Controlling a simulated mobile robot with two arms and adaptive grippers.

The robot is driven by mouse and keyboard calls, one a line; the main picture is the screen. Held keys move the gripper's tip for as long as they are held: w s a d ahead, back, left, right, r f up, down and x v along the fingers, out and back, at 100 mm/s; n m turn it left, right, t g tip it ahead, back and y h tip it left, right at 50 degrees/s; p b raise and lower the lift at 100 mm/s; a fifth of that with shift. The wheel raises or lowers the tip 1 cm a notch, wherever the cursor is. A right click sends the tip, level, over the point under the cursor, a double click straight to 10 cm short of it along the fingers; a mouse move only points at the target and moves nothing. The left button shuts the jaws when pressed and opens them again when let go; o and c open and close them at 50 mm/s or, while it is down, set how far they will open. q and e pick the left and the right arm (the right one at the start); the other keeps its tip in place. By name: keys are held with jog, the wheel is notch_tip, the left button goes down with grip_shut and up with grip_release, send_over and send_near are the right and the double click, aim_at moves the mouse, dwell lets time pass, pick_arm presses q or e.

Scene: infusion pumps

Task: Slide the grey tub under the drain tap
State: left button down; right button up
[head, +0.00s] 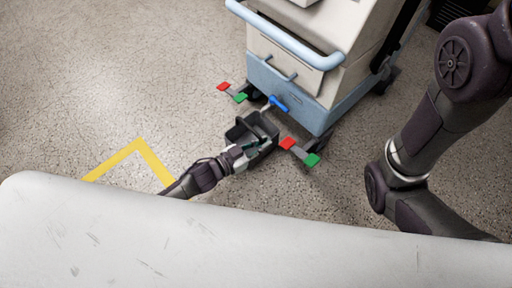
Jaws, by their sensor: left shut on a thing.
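The grey tub (236,133) is a small dark grey open box on the floor, just in front of the blue-and-white cart. My left gripper (248,152) is at the tub's near side and shut on it; its fingertips are small and partly hidden against the dark tub. The drain tap (278,103) has a blue lever and sticks out low from the cart's front, close to the tub's far edge. I cannot tell whether its outlet is over the tub. My right arm shows at the right, but its gripper is out of view.
The cart (290,81) stands on castors with red and green pedals (233,92) at the left and more pedals (300,151) at the right of the tub. A yellow floor marking (125,153) lies to the left. Speckled floor is clear at left.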

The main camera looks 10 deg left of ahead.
pick_arm(q)
jog(key=shift+w+d, duration=0.1)
jog(key=shift+w, duration=0.05)
jog(key=shift+f, duration=0.2)
dwell(0.3)
jog(key=shift+f, duration=0.1)
jog(key=c, duration=1.2)
grip_release()
jog(key=shift+o, duration=0.2)
jog(key=shift+f, duration=0.1)
jog(key=v, duration=1.2)
